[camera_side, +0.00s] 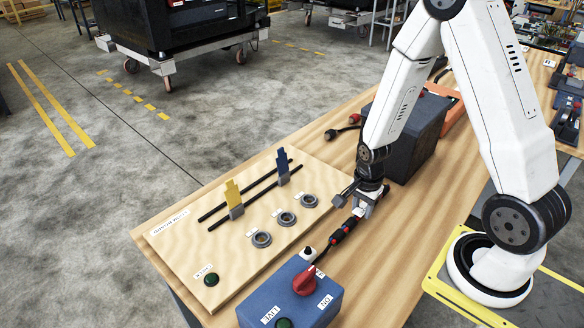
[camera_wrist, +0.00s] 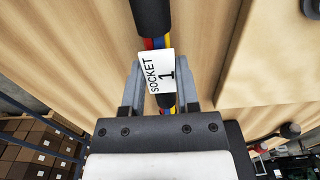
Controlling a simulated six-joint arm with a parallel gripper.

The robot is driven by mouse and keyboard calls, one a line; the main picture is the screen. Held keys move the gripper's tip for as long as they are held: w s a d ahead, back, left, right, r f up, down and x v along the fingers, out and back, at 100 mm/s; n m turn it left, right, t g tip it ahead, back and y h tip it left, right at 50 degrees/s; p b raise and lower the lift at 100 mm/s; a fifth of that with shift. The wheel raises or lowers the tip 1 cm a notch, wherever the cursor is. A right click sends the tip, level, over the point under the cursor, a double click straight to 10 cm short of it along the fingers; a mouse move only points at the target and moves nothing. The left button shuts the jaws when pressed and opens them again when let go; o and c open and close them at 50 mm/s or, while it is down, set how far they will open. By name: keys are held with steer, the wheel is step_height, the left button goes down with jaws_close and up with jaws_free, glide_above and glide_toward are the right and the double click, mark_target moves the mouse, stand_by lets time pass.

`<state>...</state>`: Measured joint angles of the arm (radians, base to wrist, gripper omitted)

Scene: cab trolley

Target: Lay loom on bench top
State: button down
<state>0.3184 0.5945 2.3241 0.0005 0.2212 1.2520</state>
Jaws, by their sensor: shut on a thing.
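The loom (camera_side: 345,231) is a black-sleeved cable with coloured wires showing at a gap and a red band near my gripper. In the wrist view its black sleeve (camera_wrist: 152,16) runs up out of frame, and a white tag (camera_wrist: 157,72) reads "SOCKET 1". My gripper (camera_side: 364,206) is shut on the loom by the tag; its two fingers (camera_wrist: 160,92) stand either side of it. The loom slants down-left toward the blue box. The wooden bench top (camera_side: 385,240) is under it; I cannot tell whether the loom touches it.
A pale board (camera_side: 190,262) with three ring sockets (camera_side: 287,218), a yellow tab (camera_side: 233,193) and a blue tab (camera_side: 283,168) lies left. A blue switch box (camera_side: 290,295) with a red knob stands in front. A dark box (camera_side: 408,130) stands behind. Bare bench lies right of the loom.

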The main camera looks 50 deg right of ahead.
mark_target(360, 211)
steer(key=shift+f, duration=0.2)
steer(key=shift+c, duration=1.7)
jaws_free()
steer(key=shift+r, duration=0.1)
step_height(360, 211, up, 12)
steer(key=a+r+n+t, duration=0.1)
steer(key=a+n, duration=0.8)
steer(key=n, duration=0.9)
steer(key=shift+s+a+r+t, duration=0.2)
steer(key=shift+s+a+t, duration=0.15)
steer(key=shift+t, duration=0.45)
